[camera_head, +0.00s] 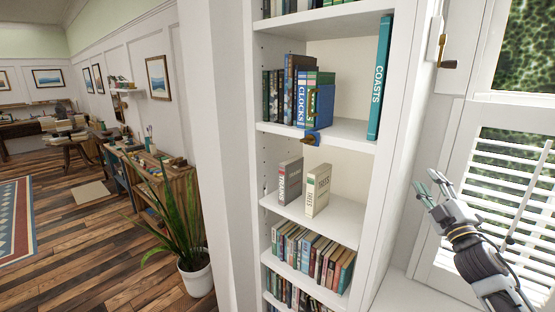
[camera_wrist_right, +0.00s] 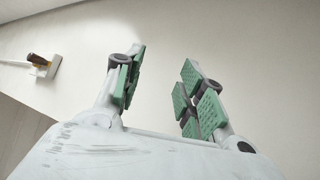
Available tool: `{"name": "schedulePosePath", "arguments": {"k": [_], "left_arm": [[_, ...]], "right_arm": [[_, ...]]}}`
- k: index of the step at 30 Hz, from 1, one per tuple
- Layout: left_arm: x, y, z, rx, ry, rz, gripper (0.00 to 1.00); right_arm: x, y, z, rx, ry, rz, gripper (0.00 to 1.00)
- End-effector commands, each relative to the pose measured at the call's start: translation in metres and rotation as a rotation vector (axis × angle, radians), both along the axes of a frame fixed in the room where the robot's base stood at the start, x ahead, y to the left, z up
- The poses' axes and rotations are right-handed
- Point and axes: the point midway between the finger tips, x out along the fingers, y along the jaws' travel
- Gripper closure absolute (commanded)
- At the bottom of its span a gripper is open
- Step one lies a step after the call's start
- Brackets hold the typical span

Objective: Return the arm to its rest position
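My right gripper (camera_head: 428,184) is at the right side of the head view, raised in front of the white window shutters and to the right of the bookcase. In the right wrist view its two green-padded fingers (camera_wrist_right: 164,66) are apart with nothing between them, and a plain pale surface lies beyond. It touches nothing that I can see. My left gripper is not in view.
A white bookcase (camera_head: 384,165) holds several books, a teal COASTS book (camera_head: 380,80) and a blue bookend (camera_head: 320,106). A window crank handle (camera_head: 448,64) is above my right gripper. A potted plant (camera_head: 196,276) stands on the plank floor (camera_head: 90,250), which has free room.

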Motion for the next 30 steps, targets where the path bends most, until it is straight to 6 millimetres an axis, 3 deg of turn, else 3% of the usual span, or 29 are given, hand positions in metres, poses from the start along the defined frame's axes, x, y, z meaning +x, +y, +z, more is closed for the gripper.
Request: {"name": "schedulePosePath", "arguments": {"k": [1, 8, 14, 23, 30], "left_arm": [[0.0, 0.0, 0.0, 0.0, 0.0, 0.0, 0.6], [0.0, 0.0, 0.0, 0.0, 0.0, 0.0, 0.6], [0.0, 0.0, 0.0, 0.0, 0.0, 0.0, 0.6], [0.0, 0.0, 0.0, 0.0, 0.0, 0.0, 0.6], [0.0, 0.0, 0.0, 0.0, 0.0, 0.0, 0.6]], "right_arm": [[-0.001, 0.003, -0.018, 0.046, 0.039, -0.011, 0.61], [-0.012, 0.014, -0.094, 0.244, 0.219, -0.082, 0.61], [-0.033, 0.03, -0.162, 0.403, 0.391, -0.144, 0.61], [-0.085, 0.065, -0.257, 0.619, 0.673, -0.243, 0.61], [-0.143, 0.102, -0.322, 0.771, 0.917, -0.32, 0.61]]}}
